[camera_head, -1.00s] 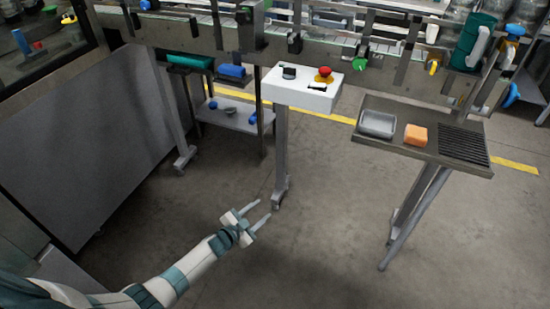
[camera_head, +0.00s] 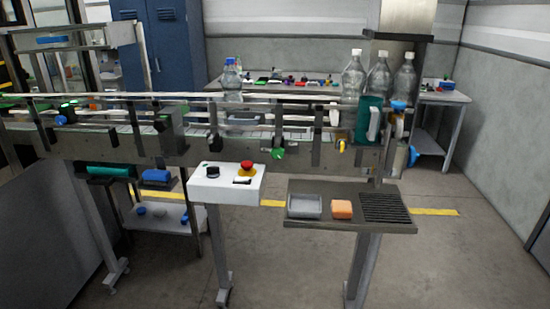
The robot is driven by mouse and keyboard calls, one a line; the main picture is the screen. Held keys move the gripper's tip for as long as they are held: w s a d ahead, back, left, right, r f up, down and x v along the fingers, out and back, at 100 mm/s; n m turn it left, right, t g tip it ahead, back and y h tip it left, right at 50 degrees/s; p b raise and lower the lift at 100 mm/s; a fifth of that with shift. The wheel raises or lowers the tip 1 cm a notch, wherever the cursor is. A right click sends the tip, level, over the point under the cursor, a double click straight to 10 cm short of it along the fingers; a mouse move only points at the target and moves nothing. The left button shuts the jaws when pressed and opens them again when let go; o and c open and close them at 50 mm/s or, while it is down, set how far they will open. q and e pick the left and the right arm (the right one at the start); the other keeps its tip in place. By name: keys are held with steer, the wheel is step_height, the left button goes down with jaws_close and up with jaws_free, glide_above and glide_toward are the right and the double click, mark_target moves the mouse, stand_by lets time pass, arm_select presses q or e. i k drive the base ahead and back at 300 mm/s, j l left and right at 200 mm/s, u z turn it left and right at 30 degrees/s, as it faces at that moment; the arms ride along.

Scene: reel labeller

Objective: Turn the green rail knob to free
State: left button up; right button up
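A green knob (camera_head: 278,153) sits on the near side of the conveyor (camera_head: 230,150), just right of and above the white control box. Its exact turn position is too small to tell. Neither of my grippers is in view.
A white control box (camera_head: 226,190) with a red button (camera_head: 246,166) stands in front of the conveyor. Bottles (camera_head: 378,75) stand behind. Foreground floor is clear.

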mark_target(277, 153)
steer(key=u, duration=0.4)
steer(key=i+l+u, duration=0.15)
steer(key=l+u, duration=0.15)
steer(key=i+l+u, duration=0.1)
steer(key=l+u, duration=0.95)
steer(key=l, duration=2.75)
